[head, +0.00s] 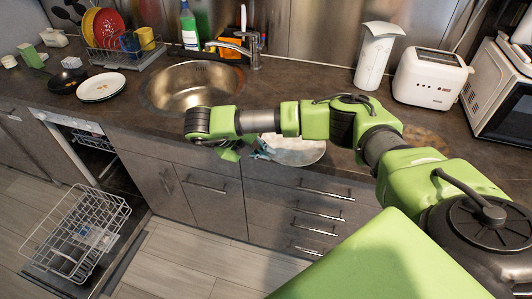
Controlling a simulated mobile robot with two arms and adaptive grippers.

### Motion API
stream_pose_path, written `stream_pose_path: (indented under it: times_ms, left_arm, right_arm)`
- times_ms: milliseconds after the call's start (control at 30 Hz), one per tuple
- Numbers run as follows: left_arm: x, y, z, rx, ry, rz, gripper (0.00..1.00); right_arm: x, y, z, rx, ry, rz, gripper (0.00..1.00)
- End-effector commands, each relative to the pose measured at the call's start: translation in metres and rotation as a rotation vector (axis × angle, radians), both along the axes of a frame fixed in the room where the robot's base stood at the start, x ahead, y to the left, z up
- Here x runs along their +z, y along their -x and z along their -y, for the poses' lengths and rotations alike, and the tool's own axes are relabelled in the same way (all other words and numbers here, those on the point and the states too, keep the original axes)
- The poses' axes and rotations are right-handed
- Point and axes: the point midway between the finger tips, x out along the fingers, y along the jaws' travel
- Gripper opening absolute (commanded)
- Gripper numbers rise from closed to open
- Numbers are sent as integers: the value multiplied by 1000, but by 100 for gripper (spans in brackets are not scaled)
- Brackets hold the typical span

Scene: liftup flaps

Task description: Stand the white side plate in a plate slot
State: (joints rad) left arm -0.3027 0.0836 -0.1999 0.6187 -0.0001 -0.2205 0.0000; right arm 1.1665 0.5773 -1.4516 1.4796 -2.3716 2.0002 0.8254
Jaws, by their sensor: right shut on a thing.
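My right gripper (230,152) is over the front edge of the counter, left of a white plate (302,153). It is shut on the left side of this plate, though the fingertips are small and partly hidden. The plate has a blue-grey patch at its left, and my forearm covers its far part. Another white plate (100,87) with a dark rim lies flat at the left of the counter. A wire dish rack (118,57) holds a red plate (108,28) and a yellow plate (90,24) upright. My left gripper is not in view.
An open dishwasher (50,119) has its lower wire rack (88,222) pulled out at the lower left. A dark pan (67,82) stands left. A toaster (430,77) stands right.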

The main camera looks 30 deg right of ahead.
Motion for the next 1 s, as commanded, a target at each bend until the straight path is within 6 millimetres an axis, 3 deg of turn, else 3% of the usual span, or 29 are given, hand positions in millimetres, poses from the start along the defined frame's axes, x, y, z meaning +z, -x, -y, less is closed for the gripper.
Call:
stream_pose_path:
  times_ms: [233, 300, 333, 767, 1000]
  left_arm:
    - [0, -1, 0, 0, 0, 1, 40]
    - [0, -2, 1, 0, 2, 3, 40]
    - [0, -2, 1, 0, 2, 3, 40]
    - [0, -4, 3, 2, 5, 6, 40]
    - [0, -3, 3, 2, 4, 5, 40]
  right_arm:
    - [-1, 0, 0, 0, -2, 0, 0]
    - [-1, 0, 0, 0, -2, 0, 24]
    - [-1, 0, 0, 0, -2, 0, 26]
    - [4, -1, -3, 3, 0, 2, 26]
    - [27, -2, -23, 5, 2, 5, 26]
